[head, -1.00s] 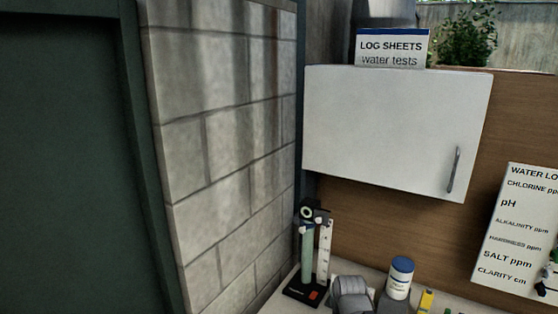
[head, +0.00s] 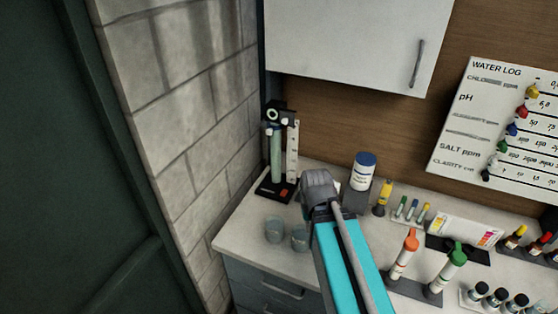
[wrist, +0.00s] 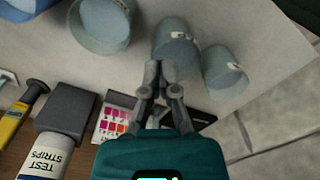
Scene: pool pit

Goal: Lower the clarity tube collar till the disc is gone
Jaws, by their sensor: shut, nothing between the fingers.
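The clarity tube (head: 276,158) stands upright at the back left of the counter, by the block wall. It is pale green, with a black top bearing a pale ring, a white scale (head: 292,150) beside it and a black base with a red patch. A small pale-blue part near the tube's top may be the collar; I cannot tell for sure. The disc cannot be made out. My gripper (wrist: 159,68) is shut and empty above the counter, to the right of the tube in the head view. Its fingers are hidden there. A dark base partly shows behind it in the wrist view.
Clear cups (head: 274,230) stand at the counter's front left. A blue-capped test strip bottle (head: 362,172), a yellow item (head: 383,198) and several reagent bottles (head: 405,252) stand to the right. A white cabinet (head: 355,45) hangs above. The block wall (head: 190,120) bounds the left.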

